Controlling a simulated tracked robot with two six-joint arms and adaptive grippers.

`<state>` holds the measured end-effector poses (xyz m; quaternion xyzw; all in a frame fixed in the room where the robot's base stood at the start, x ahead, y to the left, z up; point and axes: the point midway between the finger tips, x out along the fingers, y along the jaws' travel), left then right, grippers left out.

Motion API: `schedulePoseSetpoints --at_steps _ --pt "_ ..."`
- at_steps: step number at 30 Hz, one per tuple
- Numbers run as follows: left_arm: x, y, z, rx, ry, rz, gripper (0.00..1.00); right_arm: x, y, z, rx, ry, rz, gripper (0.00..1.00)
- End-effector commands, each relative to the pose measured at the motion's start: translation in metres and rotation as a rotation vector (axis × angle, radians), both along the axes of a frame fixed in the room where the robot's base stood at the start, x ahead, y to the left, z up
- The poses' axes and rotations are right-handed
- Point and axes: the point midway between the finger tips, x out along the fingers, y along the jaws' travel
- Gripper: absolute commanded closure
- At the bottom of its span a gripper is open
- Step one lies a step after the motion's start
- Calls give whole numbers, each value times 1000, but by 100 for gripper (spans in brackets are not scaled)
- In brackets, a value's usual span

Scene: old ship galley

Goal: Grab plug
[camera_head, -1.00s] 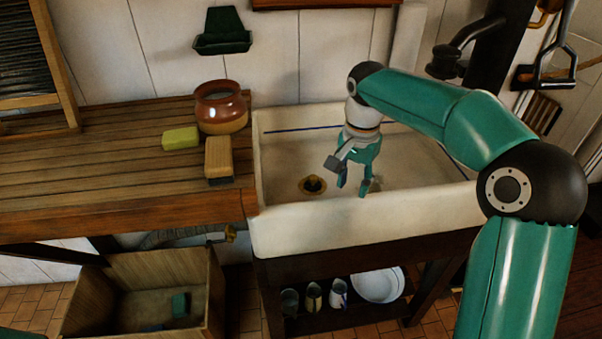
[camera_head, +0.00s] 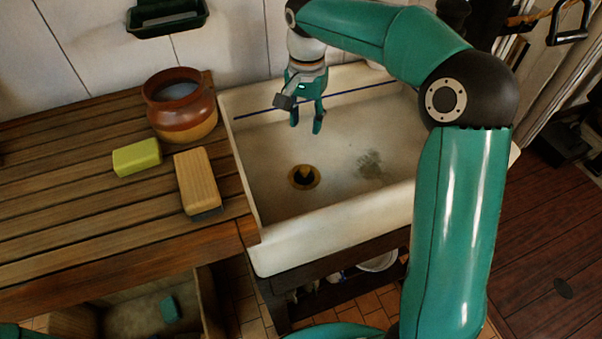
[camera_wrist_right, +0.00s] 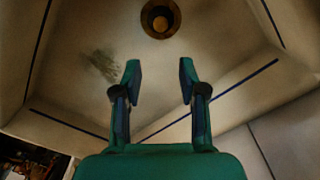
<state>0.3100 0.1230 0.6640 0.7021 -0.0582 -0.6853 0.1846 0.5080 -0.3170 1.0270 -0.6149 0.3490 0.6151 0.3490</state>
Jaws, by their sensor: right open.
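The plug (camera_head: 303,176) is a small dark piece in the brass drain ring of the white sink (camera_head: 335,227). In the right wrist view the drain with the plug (camera_wrist_right: 160,18) shows at the top, beyond the fingertips. My right gripper (camera_head: 306,122) points down over the back left part of the sink, behind the plug in the head view and apart from it. Its two fingers are spread with nothing between them; they also show in the right wrist view (camera_wrist_right: 159,70). My left gripper is not in view.
A brown pot (camera_head: 182,110), a yellow-green sponge (camera_head: 137,158) and a wooden block or brush (camera_head: 196,181) stand on the wooden counter (camera_head: 75,215) left of the sink. The sink walls surround the drain. A dark stain (camera_head: 370,165) marks the basin floor, which is otherwise clear.

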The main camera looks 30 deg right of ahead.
Motion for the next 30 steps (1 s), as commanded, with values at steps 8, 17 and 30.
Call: schedulePoseSetpoints --at_steps 8,17,30 --pt "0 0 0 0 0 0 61 4 5 -1 0 1 10 42" --pt "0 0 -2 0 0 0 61 3 5 -38 0 7 12 42" --pt "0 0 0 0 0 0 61 4 5 -113 0 4 13 42"
